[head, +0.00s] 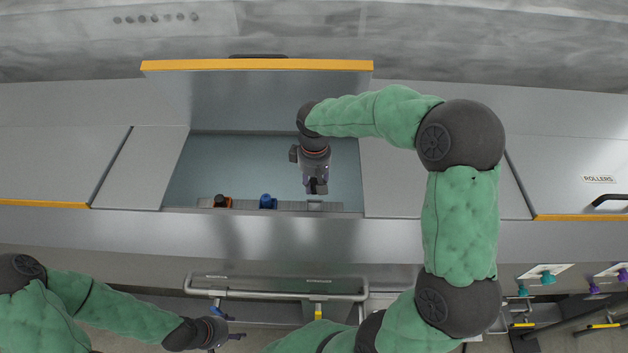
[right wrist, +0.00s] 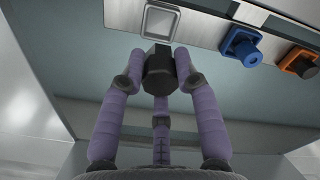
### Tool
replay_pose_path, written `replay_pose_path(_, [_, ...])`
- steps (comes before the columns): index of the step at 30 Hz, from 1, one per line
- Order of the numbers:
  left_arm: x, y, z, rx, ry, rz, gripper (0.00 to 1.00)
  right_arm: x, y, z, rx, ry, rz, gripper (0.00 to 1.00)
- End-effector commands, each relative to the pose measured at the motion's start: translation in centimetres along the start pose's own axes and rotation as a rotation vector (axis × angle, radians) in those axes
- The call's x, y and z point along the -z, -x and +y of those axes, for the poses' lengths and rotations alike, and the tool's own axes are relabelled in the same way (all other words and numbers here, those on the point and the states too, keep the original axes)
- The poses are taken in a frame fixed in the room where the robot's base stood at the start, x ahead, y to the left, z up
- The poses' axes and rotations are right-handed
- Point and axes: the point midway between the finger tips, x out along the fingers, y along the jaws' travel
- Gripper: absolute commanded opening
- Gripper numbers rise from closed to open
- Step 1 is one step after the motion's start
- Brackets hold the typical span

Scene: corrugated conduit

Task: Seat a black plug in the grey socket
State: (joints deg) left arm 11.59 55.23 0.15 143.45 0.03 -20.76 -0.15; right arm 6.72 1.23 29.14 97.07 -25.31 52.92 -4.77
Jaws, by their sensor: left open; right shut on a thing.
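A black plug (right wrist: 159,75) is held between the purple fingers of my right gripper (right wrist: 158,66) in the right wrist view. The grey socket (right wrist: 161,22), a square light frame on a grey strip, lies just beyond the plug's far end. In the head view my right gripper (head: 316,187) is inside the recess, just above the grey socket (head: 325,206); the plug is hard to make out there. My left gripper (head: 233,337) is open and empty at the bottom left, outside the recess.
A blue fitting (head: 268,202) and an orange fitting (head: 222,201) with a dark centre sit on the same strip, left of the socket in the head view. A raised lid with a yellow edge (head: 257,65) stands behind the recess. The recess floor (head: 240,165) is clear.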

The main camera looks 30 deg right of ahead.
Motion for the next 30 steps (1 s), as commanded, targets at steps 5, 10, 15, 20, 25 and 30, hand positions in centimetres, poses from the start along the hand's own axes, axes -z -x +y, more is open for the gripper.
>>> replay_pose_path(5, [0.1,-0.7,-0.2,0.0,0.0,0.001,0.55,0.0,-1.1,0.0,0.0,0.0,0.0,0.0])
replay_pose_path(10, [0.1,-1.2,-0.4,0.0,0.0,0.001,0.55,0.0,-2.0,0.0,0.0,0.0,0.0,0.0])
replay_pose_path(15, [0.1,-1.6,-0.6,0.0,0.0,0.001,0.55,0.0,-2.8,0.0,0.001,0.0,-0.001,0.0])
replay_pose_path(20, [0.1,-2.1,-0.8,0.0,0.0,0.001,0.55,0.0,-3.6,0.0,0.001,0.0,-0.001,0.0])
replay_pose_path(25, [0.1,-2.6,-0.9,0.0,0.0,0.001,0.55,0.0,-4.5,0.0,0.0,0.0,0.0,0.0])
replay_pose_path(30, [0.2,-3.1,-1.1,0.0,0.0,0.001,0.55,0.0,-5.4,0.0,0.0,0.0,0.0,0.0])
